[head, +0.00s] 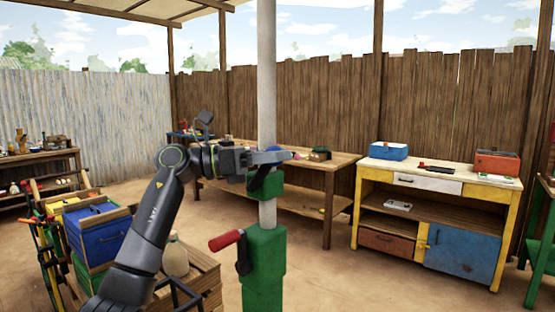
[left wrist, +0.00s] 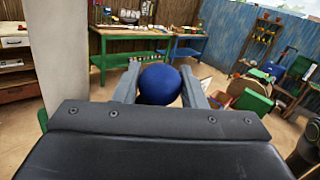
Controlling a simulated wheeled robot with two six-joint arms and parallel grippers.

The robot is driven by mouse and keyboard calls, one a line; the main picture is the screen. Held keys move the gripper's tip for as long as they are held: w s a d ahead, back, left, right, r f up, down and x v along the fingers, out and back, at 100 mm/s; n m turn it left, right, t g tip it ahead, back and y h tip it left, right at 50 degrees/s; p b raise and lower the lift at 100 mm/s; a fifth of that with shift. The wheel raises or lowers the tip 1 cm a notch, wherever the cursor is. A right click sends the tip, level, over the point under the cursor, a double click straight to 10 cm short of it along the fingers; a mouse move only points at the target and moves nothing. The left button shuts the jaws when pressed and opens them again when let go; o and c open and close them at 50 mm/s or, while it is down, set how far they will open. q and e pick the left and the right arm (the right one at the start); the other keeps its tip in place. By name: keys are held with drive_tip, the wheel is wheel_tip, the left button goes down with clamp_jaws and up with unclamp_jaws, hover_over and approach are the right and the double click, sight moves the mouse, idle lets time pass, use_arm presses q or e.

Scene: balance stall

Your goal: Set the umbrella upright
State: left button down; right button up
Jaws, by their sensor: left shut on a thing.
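The umbrella's pale grey pole (head: 267,80) rises from a green stand (head: 264,270) and looks close to upright in the head view. Its top is out of frame. A green collar (head: 266,184) sits on the pole, and a red-handled lever (head: 226,240) sticks out left of the stand. My left gripper (head: 283,156) reaches across at the pole, just above the collar. In the left wrist view its fingers are shut on a round blue knob (left wrist: 160,85). The pole (left wrist: 30,55) shows there at the left. My right gripper is out of view.
A wooden workbench (head: 330,163) stands behind the pole. A yellow cabinet bench (head: 440,166) with boxes is at the right. A blue crate (head: 98,236) and a whitish jug (head: 175,259) are near my left arm. Open dirt floor lies between the stand and the benches.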

use_arm(q)
drive_tip(key=a+n+h, duration=0.1)
drive_tip(key=w+a+r+n+t, duration=0.1)
drive_tip(key=w+a+n+t+h, duration=0.1)
drive_tip(key=n, duration=0.1)
drive_tip(key=shift+w+r+h, duration=0.15)
drive_tip(key=shift+r+h, duration=0.15)
drive_tip(key=shift+r, duration=0.1)
